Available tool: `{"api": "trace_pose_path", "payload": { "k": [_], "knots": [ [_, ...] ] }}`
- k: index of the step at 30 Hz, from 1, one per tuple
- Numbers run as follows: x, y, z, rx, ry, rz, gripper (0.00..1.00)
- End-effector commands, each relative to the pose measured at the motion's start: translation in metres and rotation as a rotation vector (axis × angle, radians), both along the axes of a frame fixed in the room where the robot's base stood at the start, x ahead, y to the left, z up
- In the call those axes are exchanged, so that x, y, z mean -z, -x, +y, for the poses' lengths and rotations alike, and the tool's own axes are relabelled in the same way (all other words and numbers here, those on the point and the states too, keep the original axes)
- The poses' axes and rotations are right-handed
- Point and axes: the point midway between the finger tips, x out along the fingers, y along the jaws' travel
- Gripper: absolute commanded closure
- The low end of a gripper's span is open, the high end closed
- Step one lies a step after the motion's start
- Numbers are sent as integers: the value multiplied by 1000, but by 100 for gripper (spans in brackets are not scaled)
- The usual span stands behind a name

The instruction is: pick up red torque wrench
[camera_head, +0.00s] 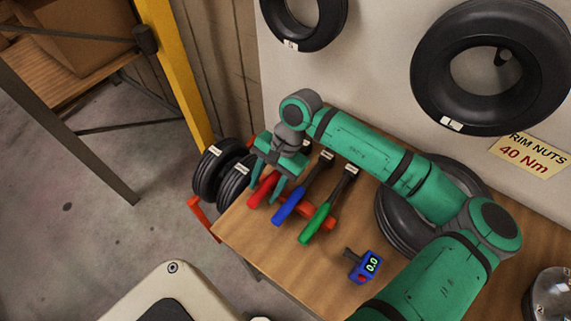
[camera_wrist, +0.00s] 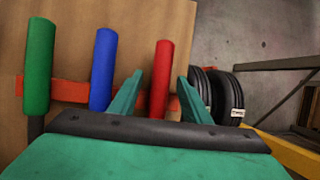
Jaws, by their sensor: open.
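The red torque wrench (camera_head: 262,190) lies at the left of a row of three wrenches on the wooden bench, with its handle toward the bench's front edge. Its red handle (camera_wrist: 161,80) stands between my two fingers in the wrist view. My gripper (camera_head: 268,187) is open over this wrench, one finger on each side of the handle. In the head view the gripper hides part of the wrench's shaft and head. I cannot tell how far above the handle the fingertips are.
A blue wrench (camera_head: 288,207) and a green wrench (camera_head: 315,224) lie close to the right, across a red-orange rack (camera_head: 329,216). A blue gauge (camera_head: 366,266) sits farther right. Small tyres (camera_head: 233,183) stand past the bench's left edge. A large tyre (camera_head: 397,233) is behind my arm.

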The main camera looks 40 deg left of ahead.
Motion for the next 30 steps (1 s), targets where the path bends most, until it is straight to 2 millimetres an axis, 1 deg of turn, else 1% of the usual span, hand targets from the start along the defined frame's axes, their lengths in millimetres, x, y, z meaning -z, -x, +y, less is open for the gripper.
{"api": "trace_pose_path", "payload": {
  "k": [3,9,10,11,12,14,15,25,28,30],
  "knots": [
    [6,3,1,0,-1,1,57],
    [7,3,0,2,0,0,57],
    [7,3,0,2,0,0,59],
    [7,2,0,2,0,0,66],
    [6,3,0,2,0,0,76],
    [6,3,0,2,0,0,90],
    [6,2,0,2,0,0,100],
    [4,2,1,2,-2,-1,100],
    [-2,2,1,2,-2,-2,100],
    [-11,1,1,2,-2,-3,100]
  ]
}}
